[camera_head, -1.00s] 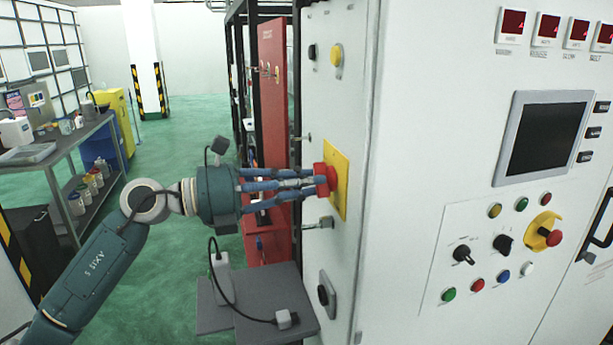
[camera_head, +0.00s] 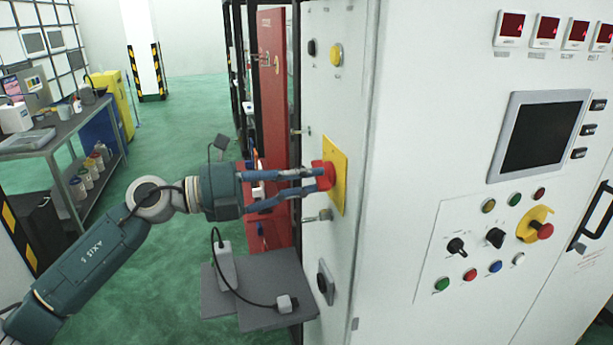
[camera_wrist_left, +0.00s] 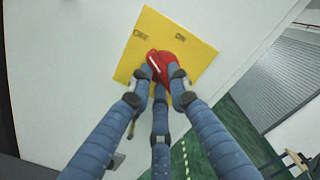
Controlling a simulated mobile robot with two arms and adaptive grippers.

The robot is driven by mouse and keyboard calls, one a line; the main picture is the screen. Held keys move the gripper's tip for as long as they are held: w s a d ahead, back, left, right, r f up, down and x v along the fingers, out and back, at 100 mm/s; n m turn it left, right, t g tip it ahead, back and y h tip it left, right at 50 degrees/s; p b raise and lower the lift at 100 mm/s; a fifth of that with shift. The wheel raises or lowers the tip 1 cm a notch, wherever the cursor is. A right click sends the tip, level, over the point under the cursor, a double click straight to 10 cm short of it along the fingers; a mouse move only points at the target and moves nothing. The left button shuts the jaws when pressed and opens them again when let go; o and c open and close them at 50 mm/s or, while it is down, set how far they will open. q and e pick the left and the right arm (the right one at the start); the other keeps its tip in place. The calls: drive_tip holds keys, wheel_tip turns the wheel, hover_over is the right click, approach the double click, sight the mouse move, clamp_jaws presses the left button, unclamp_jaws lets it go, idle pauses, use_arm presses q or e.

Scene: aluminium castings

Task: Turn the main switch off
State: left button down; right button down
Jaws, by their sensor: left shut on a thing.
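The main switch is a red knob (camera_head: 325,176) on a yellow plate (camera_head: 340,188) on the narrow left side of the white cabinet. My left gripper (camera_head: 318,179) reaches it from the left, with its fingers shut around the knob. In the left wrist view, the three blue fingers (camera_wrist_left: 162,78) close on the red knob (camera_wrist_left: 176,60), which they partly hide. The yellow plate (camera_wrist_left: 190,45) looks tilted there, with ON at its upper right and a blurred label, apparently OFF, at its upper left. A white mark on the knob points roughly toward the upper-left label.
A grey shelf (camera_head: 262,318) with a cabled grey device (camera_head: 225,265) lies below my left gripper. A metal handle (camera_head: 318,217) sticks out under the plate. The cabinet front carries a screen (camera_head: 540,135) and several buttons. Green floor is open at left.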

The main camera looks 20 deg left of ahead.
use_arm(q)
drive_tip(key=c, duration=1.6)
unclamp_jaws()
drive_tip(key=shift+c, duration=0.2)
drive_tip(key=shift+a, duration=0.1)
drive_tip(key=v, duration=1.2)
